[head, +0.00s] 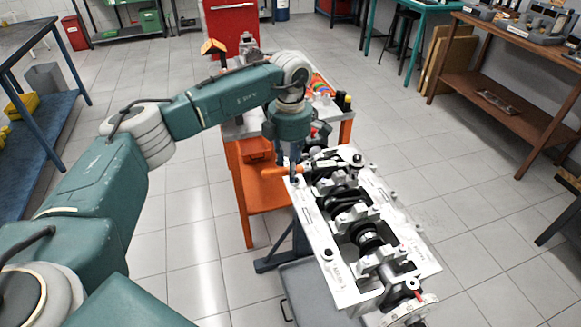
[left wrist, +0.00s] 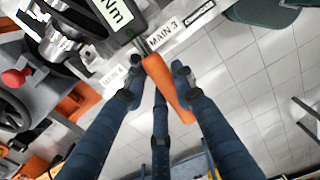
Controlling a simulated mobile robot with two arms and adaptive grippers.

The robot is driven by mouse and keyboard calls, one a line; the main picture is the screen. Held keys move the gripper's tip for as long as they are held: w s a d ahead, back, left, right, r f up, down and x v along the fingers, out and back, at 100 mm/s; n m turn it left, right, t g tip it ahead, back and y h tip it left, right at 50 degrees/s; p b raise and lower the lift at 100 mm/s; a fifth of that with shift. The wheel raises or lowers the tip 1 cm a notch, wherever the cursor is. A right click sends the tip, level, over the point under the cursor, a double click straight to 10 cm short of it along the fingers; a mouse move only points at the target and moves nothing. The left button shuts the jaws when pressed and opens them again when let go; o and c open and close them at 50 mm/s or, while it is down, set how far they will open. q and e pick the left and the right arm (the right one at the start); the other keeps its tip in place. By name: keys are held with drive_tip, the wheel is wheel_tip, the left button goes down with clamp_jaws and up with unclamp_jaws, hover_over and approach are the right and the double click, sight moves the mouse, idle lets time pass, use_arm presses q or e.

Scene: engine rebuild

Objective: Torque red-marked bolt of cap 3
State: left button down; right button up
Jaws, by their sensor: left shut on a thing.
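The engine block (head: 314,232) stands upside up on a stand, with the crankshaft (head: 368,238) and bearing caps along its middle. My left gripper (head: 294,178) is at the block's far left edge. In the left wrist view its fingers (left wrist: 157,84) are closed around the orange handle of a torque wrench (left wrist: 168,82), whose display shows "Nm". A "MAIN 3" label (left wrist: 164,35) lies close beside the wrench. A round red spot (left wrist: 14,78) shows at the left of that view; I cannot tell whether it marks the bolt. The wrench's working end is hidden.
An orange tool cart (head: 240,185) stands behind the block at left. A wooden workbench (head: 500,85) is at the right, and a blue shelf table (head: 40,125) at the left. The tiled floor right of the block is clear.

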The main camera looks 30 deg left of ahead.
use_arm(q)
drive_tip(key=shift+w+a+r+m+b, duration=0.1)
drive_tip(key=shift+w+a+m, duration=0.15)
drive_tip(key=shift+w+m, duration=0.15)
drive_tip(key=shift+w+a+f+m+b, duration=0.1)
drive_tip(key=shift+w+a+m, duration=0.2)
drive_tip(key=shift+w, duration=0.25)
drive_tip(key=shift+w+a+r+m+b, duration=0.1)
drive_tip(key=shift+w+a+m, duration=0.2)
drive_tip(key=shift+w, duration=0.15)
idle(3.0)
drive_tip(key=shift+w+a+m, duration=0.2)
drive_tip(key=shift+w+m, duration=0.15)
drive_tip(key=shift+w, duration=0.15)
drive_tip(key=shift+w+a+m, duration=0.2)
drive_tip(key=shift+w+m, duration=0.15)
drive_tip(key=shift+w, duration=0.15)
idle(2.6)
